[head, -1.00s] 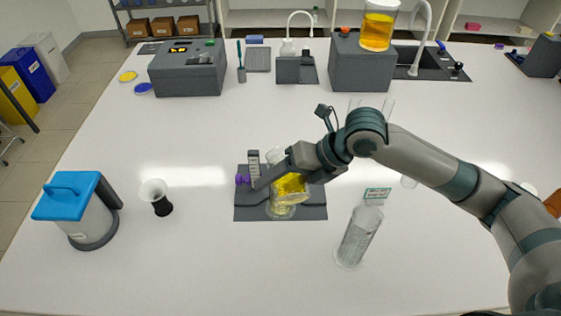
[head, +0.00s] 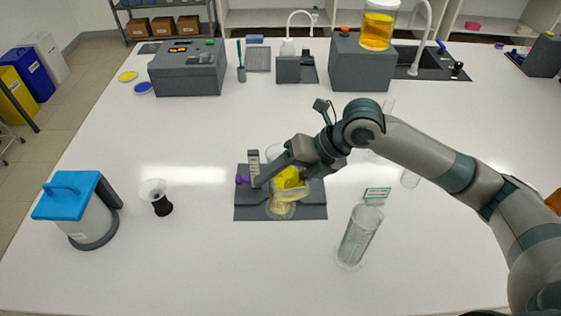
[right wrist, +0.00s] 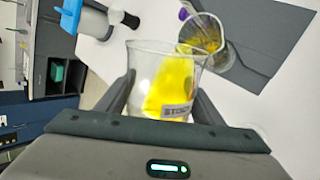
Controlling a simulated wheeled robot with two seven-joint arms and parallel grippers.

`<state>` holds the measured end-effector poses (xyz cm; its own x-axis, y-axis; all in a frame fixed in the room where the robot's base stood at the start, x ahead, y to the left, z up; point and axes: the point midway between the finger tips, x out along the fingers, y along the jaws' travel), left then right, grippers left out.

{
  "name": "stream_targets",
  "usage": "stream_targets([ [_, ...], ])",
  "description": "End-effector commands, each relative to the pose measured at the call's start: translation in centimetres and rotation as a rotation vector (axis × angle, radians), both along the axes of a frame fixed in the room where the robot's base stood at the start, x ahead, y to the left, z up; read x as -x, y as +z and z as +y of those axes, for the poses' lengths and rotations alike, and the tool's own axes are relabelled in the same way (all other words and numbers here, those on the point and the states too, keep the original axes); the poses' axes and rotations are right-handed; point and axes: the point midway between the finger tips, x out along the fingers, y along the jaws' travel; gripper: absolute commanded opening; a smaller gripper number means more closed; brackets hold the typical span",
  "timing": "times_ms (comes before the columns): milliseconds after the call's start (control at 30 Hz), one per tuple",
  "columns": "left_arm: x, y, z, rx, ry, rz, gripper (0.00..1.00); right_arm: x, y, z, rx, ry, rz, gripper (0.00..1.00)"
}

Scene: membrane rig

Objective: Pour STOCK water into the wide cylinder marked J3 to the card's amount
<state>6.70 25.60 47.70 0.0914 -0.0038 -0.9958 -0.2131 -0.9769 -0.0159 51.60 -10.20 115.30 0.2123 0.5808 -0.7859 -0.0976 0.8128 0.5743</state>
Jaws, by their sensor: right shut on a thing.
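My right gripper (head: 270,176) is shut on a clear beaker labelled STOCK (right wrist: 177,113), which holds yellow liquid. The beaker (head: 290,180) is tilted above the grey rig base (head: 240,212) in the head view. Just below it a clear round vessel (head: 281,211) stands on that base, with some yellow in it. The vessel (right wrist: 213,60) also shows beyond the beaker's rim in the right wrist view. I cannot read a J3 mark on it. A small green-edged card (head: 377,192) stands to the right, its text too small to read. My left gripper is out of view.
A tall clear cylinder (head: 358,240) stands right of the rig base. A white-topped dark flask (head: 158,198) and a blue-lidded container (head: 92,212) stand left. A purple knob (head: 242,180) is at the rig's left. The front table is mostly clear.

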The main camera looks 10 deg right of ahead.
Motion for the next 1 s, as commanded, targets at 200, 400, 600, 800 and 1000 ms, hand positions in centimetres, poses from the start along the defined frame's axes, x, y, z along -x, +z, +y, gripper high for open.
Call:
stream_targets([
  [200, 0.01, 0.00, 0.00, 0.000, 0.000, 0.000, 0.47, -0.21, 0.16, 0.01, -0.001, 0.000, 0.014, 0.29],
  [400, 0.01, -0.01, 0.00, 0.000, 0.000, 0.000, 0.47, -0.34, 0.23, -0.01, -0.001, 0.000, 0.027, 0.29],
  [600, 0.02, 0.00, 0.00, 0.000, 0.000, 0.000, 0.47, -0.46, 0.31, -0.01, -0.001, 0.000, 0.041, 0.29],
  [800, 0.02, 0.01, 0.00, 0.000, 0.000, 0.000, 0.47, -0.58, 0.42, -0.01, -0.002, 0.001, 0.055, 0.28],
  [1000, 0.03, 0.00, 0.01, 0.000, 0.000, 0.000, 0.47, -0.78, 0.54, -0.03, -0.002, -0.001, 0.071, 0.28],
])
